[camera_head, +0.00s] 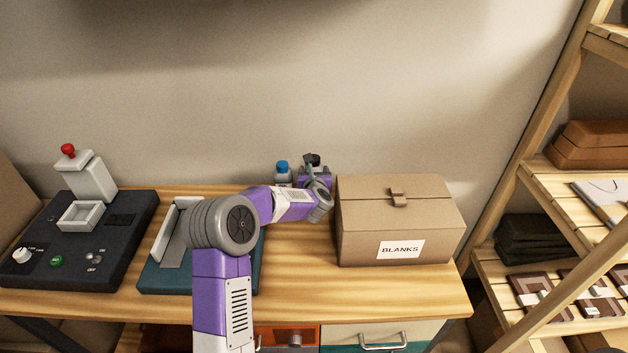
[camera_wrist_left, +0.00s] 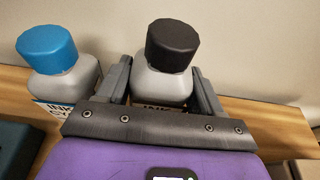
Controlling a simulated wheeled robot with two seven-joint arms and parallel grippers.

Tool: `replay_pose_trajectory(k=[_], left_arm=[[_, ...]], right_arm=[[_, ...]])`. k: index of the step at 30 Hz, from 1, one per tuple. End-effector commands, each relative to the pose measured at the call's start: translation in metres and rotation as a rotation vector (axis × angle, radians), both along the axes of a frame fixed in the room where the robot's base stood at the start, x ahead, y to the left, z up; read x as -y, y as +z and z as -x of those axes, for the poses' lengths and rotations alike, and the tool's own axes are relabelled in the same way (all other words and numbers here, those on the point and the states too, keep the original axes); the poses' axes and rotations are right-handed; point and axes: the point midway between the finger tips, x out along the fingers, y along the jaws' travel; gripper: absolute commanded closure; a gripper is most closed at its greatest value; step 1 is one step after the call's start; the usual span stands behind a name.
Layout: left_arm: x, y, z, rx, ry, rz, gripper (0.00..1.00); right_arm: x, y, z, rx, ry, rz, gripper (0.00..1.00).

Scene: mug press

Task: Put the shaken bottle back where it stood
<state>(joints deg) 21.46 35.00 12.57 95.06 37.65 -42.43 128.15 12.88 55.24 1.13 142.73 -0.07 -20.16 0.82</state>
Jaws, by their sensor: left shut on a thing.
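The black-capped grey ink bottle (camera_wrist_left: 162,85) is between the fingers of my left gripper (camera_wrist_left: 160,72), which is shut on it. Its label is mostly hidden behind the gripper's front bar. In the head view the black cap (camera_head: 312,159) shows above my left gripper (camera_head: 314,172) at the back of the table, near the wall. The bottle looks roughly upright; its base is hidden, so I cannot tell whether it touches the table. A blue-capped ink bottle (camera_head: 282,170) stands just to its left, also in the left wrist view (camera_wrist_left: 64,84). My right gripper is not in view.
The BLANKS box (camera_head: 395,217) stands close on the right of the gripper. A teal-based device (camera_head: 160,279) lies partly behind my left arm. A dark control unit (camera_head: 100,225) with a red knob is at the left. The table's front strip (camera_head: 330,295) is clear.

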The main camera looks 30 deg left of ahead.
Motion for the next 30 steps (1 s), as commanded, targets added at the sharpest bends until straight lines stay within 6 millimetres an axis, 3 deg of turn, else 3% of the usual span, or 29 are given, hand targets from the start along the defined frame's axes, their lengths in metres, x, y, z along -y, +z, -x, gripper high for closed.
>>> replay_pose_trajectory(k=[3, 15, 16, 18, 21, 30], left_arm=[[-0.0008, -0.0163, -0.0002, 0.003, 0.002, -0.003, 0.84], [-0.0007, -0.0188, -0.0004, 0.005, 0.001, -0.003, 0.84], [-0.0005, -0.0199, 0.0002, 0.001, 0.001, -0.001, 0.29], [-0.0004, -0.0194, 0.0001, 0.001, 0.001, -0.001, 0.19], [-0.0004, -0.0192, 0.0001, 0.001, 0.001, -0.001, 0.08], [-0.0005, -0.0178, 0.0001, 0.001, 0.001, 0.000, 0.08]], right_arm=[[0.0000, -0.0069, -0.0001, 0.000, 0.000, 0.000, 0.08], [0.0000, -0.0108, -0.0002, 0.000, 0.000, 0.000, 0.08], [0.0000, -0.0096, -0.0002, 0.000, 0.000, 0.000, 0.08], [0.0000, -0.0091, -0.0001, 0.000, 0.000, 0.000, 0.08], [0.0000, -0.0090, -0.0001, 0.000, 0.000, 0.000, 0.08], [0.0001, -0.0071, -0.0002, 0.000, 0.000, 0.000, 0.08]])
